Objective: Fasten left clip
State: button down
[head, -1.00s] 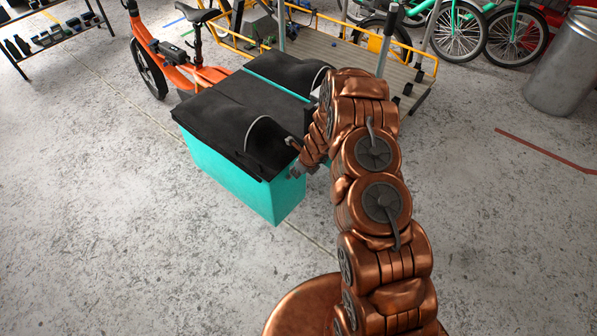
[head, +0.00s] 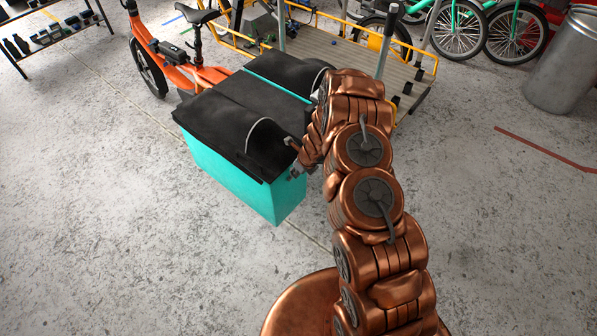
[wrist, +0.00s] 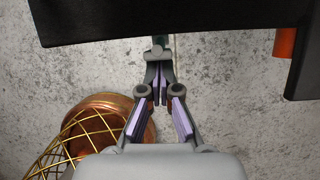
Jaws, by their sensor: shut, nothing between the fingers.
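The teal cargo box (head: 235,180) with its black cover (head: 215,115) stands on the floor in the head view. My gripper (head: 292,174) is at the box's near right corner, just below the cover's edge. In the wrist view my gripper (wrist: 160,88) is shut, its lilac pads together with nothing between them. Its tip reaches to the lower edge of the black cover (wrist: 150,20); I cannot tell whether it touches. I cannot make out the left clip; it is too small or hidden by the cover or gripper.
The orange bike (head: 175,70) stands behind the box. A yellow-railed wooden platform (head: 340,60) lies beyond it. A metal bin (head: 563,65) stands at the right. The near floor is clear.

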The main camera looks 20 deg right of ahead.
jog(key=shift+w+a+r, duration=0.35)
jog(key=shift+w+r, duration=0.35)
jog(key=shift+r, duration=0.1)
jog(key=shift+s+d+r+p, duration=0.15)
jog(key=shift+d+r+p, duration=0.2)
jog(key=shift+r, duration=0.2)
jog(key=s+d+f+b, duration=0.2)
jog(key=s, duration=0.1)
notch_tip(320, 180, up, 10)
jog(key=shift+s+a, duration=0.15)
jog(key=shift+a, duration=0.15)
dwell(0.4)
jog(key=shift+r, duration=0.1)
